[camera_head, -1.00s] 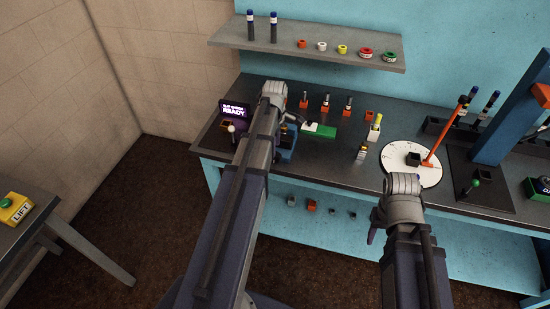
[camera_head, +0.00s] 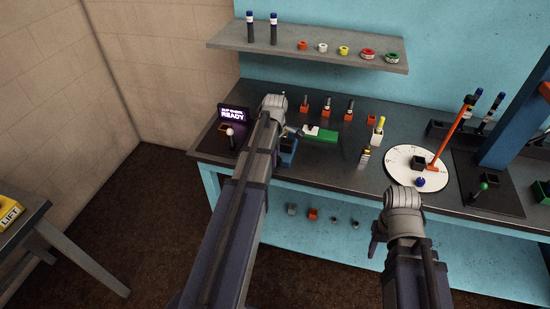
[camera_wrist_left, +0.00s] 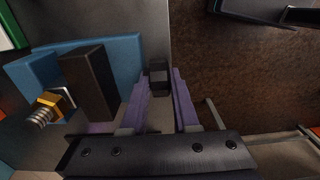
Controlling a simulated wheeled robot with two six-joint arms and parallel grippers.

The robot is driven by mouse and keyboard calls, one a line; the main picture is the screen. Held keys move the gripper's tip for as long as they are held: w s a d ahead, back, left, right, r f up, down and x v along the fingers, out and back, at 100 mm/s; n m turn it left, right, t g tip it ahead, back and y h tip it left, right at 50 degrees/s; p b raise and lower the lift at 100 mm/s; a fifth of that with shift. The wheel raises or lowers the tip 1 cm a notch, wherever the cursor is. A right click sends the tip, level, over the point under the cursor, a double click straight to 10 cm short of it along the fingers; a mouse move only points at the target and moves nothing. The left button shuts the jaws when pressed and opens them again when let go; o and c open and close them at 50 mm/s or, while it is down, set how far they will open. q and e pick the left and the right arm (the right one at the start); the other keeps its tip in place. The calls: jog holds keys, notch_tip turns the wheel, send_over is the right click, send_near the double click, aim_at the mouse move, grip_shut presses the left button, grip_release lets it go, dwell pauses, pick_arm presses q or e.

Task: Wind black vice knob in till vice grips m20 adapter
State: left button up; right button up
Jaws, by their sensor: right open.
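The blue vice (camera_wrist_left: 125,60) fills the left of the left wrist view, with a dark jaw block (camera_wrist_left: 90,82). The brass m20 adapter (camera_wrist_left: 48,106), with its threaded end, lies beside this block. The black vice knob (camera_wrist_left: 158,78) is between the fingertips of my left gripper (camera_wrist_left: 161,80). The fingers are close on both sides of it, but I cannot tell whether they press on it. In the head view the vice (camera_head: 288,152) is partly hidden by my left arm. My right gripper (camera_head: 376,240) is open and mostly hidden below its wrist, in front of the bench.
A white disc (camera_head: 400,170) carries a dark block and a blue-topped item. A green plate (camera_head: 322,136) and a purple READY screen (camera_head: 234,114) are near the vice. A shelf (camera_head: 320,62) hangs above.

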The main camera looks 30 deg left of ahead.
pick_arm(q)
grip_shut()
jog(key=shift+d+y, duration=0.1)
jog(key=shift+y, duration=0.2)
jog(key=shift+d+f+y, duration=0.1)
jog(key=shift+y, duration=0.4)
jog(key=shift+d+f+g+y+b, duration=0.15)
jog(key=shift+g+y+b, duration=0.25)
jog(key=shift+y+b, duration=0.35)
jog(key=y+b, duration=0.2)
jog(key=y, duration=0.1)
jog(key=shift+w+d+f+g+b, duration=0.1)
jog(key=shift+d+f+g+b, duration=0.1)
jog(key=shift+g+b, duration=0.2)
jog(key=shift+d+y+b, duration=0.1)
jog(key=shift+y+b, duration=0.95)
jog(key=shift+b, duration=0.15)
jog(key=shift+r+g+y+b, duration=0.1)
jog(key=shift+g+y+b, duration=0.2)
jog(key=shift+y+b, duration=0.1)
